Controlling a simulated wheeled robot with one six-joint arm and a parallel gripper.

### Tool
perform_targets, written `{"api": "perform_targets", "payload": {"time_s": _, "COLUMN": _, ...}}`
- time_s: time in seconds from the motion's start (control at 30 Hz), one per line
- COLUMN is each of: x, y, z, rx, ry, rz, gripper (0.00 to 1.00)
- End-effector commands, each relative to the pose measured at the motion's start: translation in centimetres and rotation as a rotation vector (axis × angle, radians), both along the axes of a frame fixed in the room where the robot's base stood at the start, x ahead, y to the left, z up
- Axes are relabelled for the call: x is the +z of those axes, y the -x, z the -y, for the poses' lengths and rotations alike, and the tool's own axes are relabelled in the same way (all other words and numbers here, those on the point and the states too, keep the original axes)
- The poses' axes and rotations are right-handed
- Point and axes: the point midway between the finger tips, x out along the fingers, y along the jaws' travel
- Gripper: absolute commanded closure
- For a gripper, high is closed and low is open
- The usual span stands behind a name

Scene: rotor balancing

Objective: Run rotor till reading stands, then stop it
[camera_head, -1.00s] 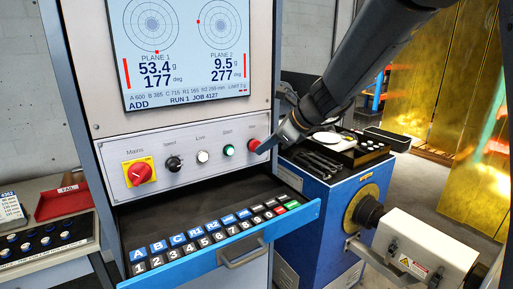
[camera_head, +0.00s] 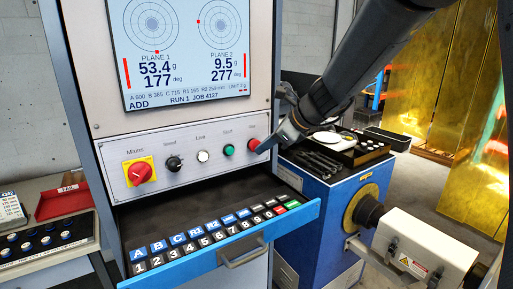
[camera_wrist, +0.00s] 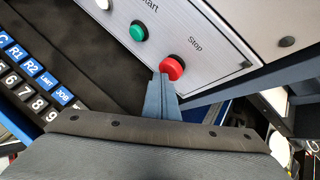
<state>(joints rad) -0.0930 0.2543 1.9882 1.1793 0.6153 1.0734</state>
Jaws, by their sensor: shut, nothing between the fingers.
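The balancing machine's screen (camera_head: 188,55) reads plane 1 53.4 g at 177 deg and plane 2 9.5 g at 277 deg, with ADD and RUN 1 JOB 4127 below. My gripper (camera_head: 264,149) is shut and empty, its tips at the red Stop button (camera_head: 254,145). In the wrist view the closed fingertips (camera_wrist: 162,80) are at the lower edge of the red Stop button (camera_wrist: 172,68); whether they press it cannot be told. The green Start button (camera_head: 228,150) is left of it, then the white Live lamp (camera_head: 203,156), Speed knob (camera_head: 174,163) and red Mains switch (camera_head: 140,173).
A keyboard drawer (camera_head: 215,235) is pulled out below the panel. To the right stands a blue machine base (camera_head: 318,210) with tools on top and a white housing (camera_head: 420,245). Yellow translucent screens (camera_head: 425,75) stand behind. A red tray (camera_head: 63,200) lies at the left.

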Motion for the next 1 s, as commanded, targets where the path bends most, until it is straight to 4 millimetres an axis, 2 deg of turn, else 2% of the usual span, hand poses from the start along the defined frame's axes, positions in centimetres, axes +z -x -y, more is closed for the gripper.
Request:
{"api": "perform_targets", "payload": {"time_s": 0.2, "x": 0.0, "y": 0.9, "z": 0.6, "rx": 0.0, "ry": 0.001, "rz": 0.001, "gripper": 1.0}}
{"api": "perform_targets", "payload": {"time_s": 0.6, "x": 0.0, "y": 1.2, "z": 0.8, "rx": 0.0, "ry": 0.0, "rz": 0.0, "gripper": 1.0}}
{"api": "perform_targets", "payload": {"time_s": 1.0, "x": 0.0, "y": 4.1, "z": 2.8, "rx": -0.001, "ry": 0.0, "rz": -0.001, "gripper": 1.0}}
